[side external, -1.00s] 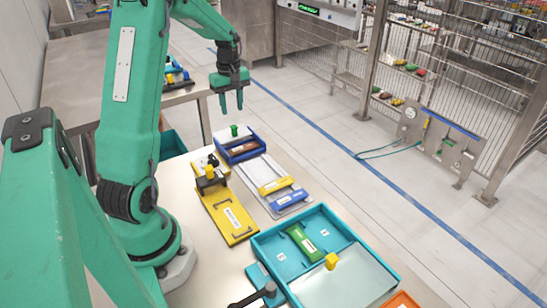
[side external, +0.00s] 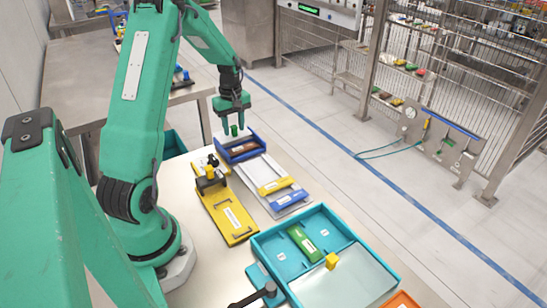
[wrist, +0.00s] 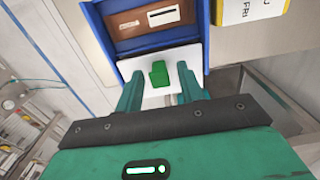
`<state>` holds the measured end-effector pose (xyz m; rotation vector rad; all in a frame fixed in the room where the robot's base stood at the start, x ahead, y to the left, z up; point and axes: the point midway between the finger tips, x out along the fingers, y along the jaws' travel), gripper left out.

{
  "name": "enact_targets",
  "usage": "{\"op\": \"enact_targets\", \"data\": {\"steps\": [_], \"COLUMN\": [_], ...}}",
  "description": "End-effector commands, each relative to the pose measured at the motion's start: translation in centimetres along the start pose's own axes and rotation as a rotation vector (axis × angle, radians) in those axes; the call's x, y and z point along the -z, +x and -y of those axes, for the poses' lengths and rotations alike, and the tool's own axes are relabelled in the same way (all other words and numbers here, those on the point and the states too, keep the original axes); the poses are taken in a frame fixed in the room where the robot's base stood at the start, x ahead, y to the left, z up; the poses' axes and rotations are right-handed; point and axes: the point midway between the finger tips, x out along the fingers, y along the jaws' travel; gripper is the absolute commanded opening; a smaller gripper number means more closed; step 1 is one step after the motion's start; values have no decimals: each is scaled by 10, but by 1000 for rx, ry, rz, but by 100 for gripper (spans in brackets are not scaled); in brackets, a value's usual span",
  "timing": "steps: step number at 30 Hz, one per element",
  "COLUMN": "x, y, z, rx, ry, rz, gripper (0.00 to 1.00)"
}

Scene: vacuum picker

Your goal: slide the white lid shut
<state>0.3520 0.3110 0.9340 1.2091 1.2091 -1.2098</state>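The white lid (side external: 220,139) sits on a blue box (side external: 246,154), slid partly off its far end, and carries an upright green knob (side external: 234,131). In the wrist view the lid (wrist: 138,67) stands out toward my gripper, and the blue box (wrist: 199,25) shows a brown labelled item (wrist: 140,24) in its uncovered part. My gripper (side external: 235,122) points down over the lid. Its two fingers are spread, one on each side of the green knob (wrist: 158,73) in the wrist view, with gaps visible. The fingertips are close around the knob's height.
A yellow fixture (side external: 228,218) and a pale tray (side external: 290,204) with yellow and blue pieces lie nearer. A large teal bin (side external: 256,243) with a green block and a grey panel with a yellow knob (side external: 332,261) fills the front. The air around the blue box looks clear.

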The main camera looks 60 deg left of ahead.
Motion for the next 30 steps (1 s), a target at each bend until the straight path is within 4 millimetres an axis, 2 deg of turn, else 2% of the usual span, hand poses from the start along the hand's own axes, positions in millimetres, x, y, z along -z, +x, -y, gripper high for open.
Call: {"op": "enact_targets", "data": {"steps": [4, 9, 10, 16, 20, 30], "x": [0, 0, 0, -1, -8, -65], "y": [0, 0, 0, -1, -1, -1], "z": [0, 0, 0, 0, -1, -1], "rx": [0, 0, 0, 0, -1, -1], "ry": [0, 0, 0, 0, 1, 3], "rz": [0, 0, 0, 0, -1, -1], "gripper": [36, 3, 0, 0, 0, 0]}}
